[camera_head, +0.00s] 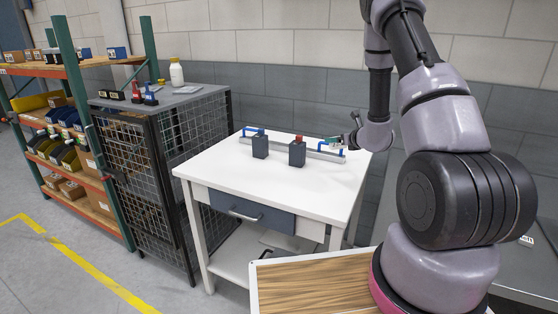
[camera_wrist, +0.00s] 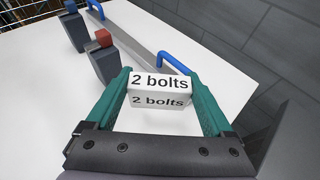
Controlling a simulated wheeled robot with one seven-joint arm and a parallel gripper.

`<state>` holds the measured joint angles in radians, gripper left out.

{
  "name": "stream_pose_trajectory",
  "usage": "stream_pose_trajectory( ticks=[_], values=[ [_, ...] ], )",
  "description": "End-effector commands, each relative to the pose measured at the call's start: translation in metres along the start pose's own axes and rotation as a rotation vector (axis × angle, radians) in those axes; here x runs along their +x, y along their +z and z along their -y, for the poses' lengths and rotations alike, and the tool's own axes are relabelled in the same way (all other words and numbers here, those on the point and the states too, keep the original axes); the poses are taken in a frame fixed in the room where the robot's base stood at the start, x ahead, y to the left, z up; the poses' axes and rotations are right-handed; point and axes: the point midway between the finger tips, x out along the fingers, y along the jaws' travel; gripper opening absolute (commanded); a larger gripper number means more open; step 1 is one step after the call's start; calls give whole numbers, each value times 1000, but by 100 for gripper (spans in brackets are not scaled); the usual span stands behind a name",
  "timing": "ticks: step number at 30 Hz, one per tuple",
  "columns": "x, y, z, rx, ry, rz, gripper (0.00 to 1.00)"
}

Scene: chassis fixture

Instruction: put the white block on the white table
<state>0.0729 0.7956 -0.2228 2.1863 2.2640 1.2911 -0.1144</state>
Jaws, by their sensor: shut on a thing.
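In the wrist view, my gripper (camera_wrist: 160,98) has its two teal fingers closed on the sides of a white block (camera_wrist: 160,86) marked "2 bolts". The block is held over the white table (camera_wrist: 215,75); whether it touches the top cannot be told. In the head view the white table (camera_head: 225,170) stands in the middle.
A metal bar with blue handles (camera_head: 326,152) lies along the table's back. Two dark grey boxes stand before it, one with a blue top (camera_head: 260,146), one with a red top (camera_head: 297,152). The table's front is clear. A wire cage cabinet (camera_head: 165,125) stands to the left.

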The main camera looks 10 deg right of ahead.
Motion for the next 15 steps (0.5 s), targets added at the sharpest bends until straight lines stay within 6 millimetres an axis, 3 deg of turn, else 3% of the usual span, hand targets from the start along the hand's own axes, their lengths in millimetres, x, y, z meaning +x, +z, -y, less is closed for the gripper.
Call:
stream_pose_trajectory(
  ticks=[9,15],
  values=[
    [22,-50,6,0,-6,-2,34],
    [30,-69,6,-1,-6,-1,34]
  ],
)
